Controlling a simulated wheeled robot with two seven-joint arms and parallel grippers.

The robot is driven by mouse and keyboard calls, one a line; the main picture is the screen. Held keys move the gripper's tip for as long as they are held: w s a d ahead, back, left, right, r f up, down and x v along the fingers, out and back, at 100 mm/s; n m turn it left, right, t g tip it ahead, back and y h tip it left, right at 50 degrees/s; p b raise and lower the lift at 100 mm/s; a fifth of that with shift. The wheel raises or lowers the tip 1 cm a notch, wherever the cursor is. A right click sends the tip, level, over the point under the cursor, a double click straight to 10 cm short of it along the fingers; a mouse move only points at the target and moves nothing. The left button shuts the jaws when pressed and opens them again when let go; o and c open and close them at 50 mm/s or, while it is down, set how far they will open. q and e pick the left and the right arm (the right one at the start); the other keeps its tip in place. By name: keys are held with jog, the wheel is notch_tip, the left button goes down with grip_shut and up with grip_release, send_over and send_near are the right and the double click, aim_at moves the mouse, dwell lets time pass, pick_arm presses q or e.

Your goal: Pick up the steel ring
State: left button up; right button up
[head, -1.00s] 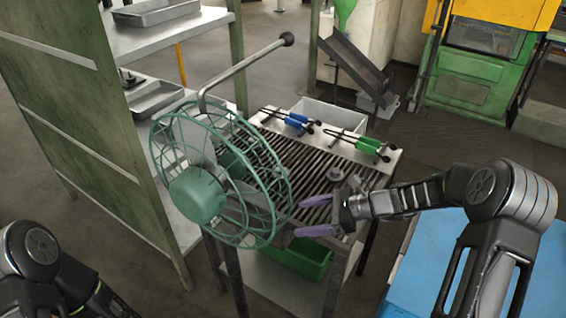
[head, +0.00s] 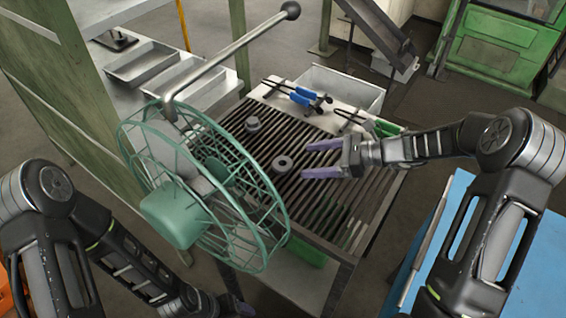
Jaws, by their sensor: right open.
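A dark steel ring (head: 284,171) with a hole in its top lies on the slatted rack (head: 330,205), near the middle. My right gripper (head: 305,160) is open, with its two purple fingers pointing left toward the ring. The fingertips are just right of the ring in the picture; I cannot tell their height above the slats. Nothing shows between the fingers. My left arm is low at the left, and its gripper (head: 236,305) shows only in part at the bottom edge, dark and unclear.
A green cage fan (head: 175,220) with a long lever (head: 230,55) stands left of the ring, overlapping the rack. Another dark round part (head: 252,124) sits farther back. Blue-handled (head: 304,97) and green-handled tools (head: 384,127) lie behind. A blue surface (head: 450,230) is at right.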

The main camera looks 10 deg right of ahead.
aim_at(279, 164)
jog(key=shift+x, duration=1.3)
jog(key=shift+w+a+f+p, duration=0.1)
jog(key=shift+a+p, duration=0.15)
jog(key=shift+p, duration=0.15)
jog(key=p+x, duration=0.1)
jog(key=x, duration=0.3)
jog(key=shift+w+a+f, duration=0.15)
jog(key=shift+a+f, duration=0.1)
jog(key=shift+f, duration=0.05)
grip_shut()
